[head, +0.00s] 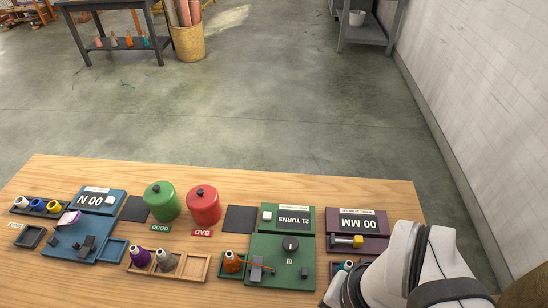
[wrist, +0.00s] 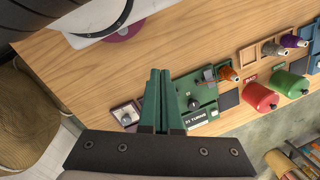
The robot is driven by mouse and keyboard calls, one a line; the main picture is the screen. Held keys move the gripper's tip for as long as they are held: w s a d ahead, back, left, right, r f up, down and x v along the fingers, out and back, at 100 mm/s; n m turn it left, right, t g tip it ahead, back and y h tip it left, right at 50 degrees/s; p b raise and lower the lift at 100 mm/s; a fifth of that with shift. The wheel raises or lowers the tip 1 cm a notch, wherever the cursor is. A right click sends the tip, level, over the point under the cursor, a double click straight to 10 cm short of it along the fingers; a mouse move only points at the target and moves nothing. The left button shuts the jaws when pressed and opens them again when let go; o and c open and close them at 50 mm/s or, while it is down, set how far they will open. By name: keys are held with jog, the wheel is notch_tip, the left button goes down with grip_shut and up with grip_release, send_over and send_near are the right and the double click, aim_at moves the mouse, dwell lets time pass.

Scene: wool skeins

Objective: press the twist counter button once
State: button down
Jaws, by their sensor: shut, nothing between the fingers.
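The twist counter is a green unit with a display reading "21 TURNS" (head: 292,218), and it stands at the right of the bench in the head view. A small white button (head: 267,214) sits beside the display. The green base (head: 262,275) in front carries a black knob and an orange strand. In the wrist view the counter display (wrist: 196,120) lies just right of my gripper (wrist: 159,72). My gripper's green fingers are shut and empty, apart from the counter. The head view does not show the fingers; my white arm fills its lower right.
A purple unit reading "00 MM" (head: 358,222) stands right of the counter. A red canister (head: 203,206) and a green canister (head: 161,201) stand left, with a dark pad (head: 240,219) between red canister and counter. A blue unit (head: 97,200) is farther left.

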jog(key=n+t, duration=0.9)
jog(key=n, duration=0.8)
send_over(269, 219)
notch_tip(269, 219, down, 8)
jog(key=shift+f, duration=0.15)
jog(key=shift+f, duration=4.4)
jog(key=shift+f, duration=0.1)
jog(key=shift+f, duration=0.3)
